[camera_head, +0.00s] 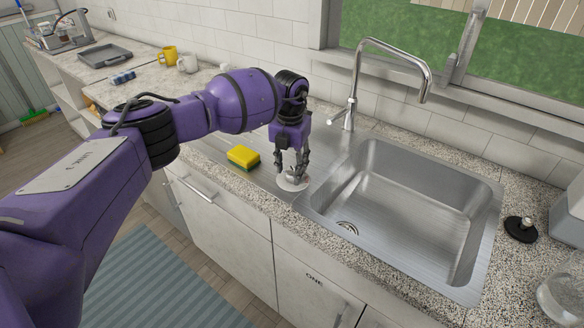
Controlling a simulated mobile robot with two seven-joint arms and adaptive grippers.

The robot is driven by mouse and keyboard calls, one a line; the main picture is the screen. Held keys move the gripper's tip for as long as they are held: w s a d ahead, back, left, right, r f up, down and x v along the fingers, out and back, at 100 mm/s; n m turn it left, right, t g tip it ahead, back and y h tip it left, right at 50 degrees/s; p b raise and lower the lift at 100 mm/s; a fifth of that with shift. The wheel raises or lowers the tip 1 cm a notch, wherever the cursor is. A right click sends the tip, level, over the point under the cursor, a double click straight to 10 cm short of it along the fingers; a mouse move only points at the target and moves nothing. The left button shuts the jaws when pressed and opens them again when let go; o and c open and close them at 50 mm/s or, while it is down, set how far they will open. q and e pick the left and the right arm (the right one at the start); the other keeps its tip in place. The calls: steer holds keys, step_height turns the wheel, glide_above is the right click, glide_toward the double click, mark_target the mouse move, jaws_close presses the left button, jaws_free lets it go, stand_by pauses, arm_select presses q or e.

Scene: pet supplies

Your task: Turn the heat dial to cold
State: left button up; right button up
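My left gripper (292,176) points down over the metal drainboard, left of the sink. Its fingertips are at a small round whitish piece (293,185), which may be the heat dial; the fingers cover much of it. I cannot tell whether they grip it or only surround it. No hot or cold marking is readable. My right gripper is not in view.
A yellow and green sponge (243,157) lies on the drainboard left of my gripper. The steel sink (400,205) and tall faucet (352,90) are to its right. A black round knob-like piece (520,228) sits on the right counter. Mugs (187,63) stand further back left.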

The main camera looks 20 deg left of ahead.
mark_target(291, 170)
arm_select(q)
steer(key=shift+w+r, duration=0.15)
steer(key=shift+r, duration=0.05)
steer(key=shift+d+f, duration=0.1)
steer(key=shift+f, duration=0.1)
steer(key=shift+r, duration=0.25)
step_height(291, 170, up, 12)
steer(key=shift+f, duration=0.25)
stand_by(0.4)
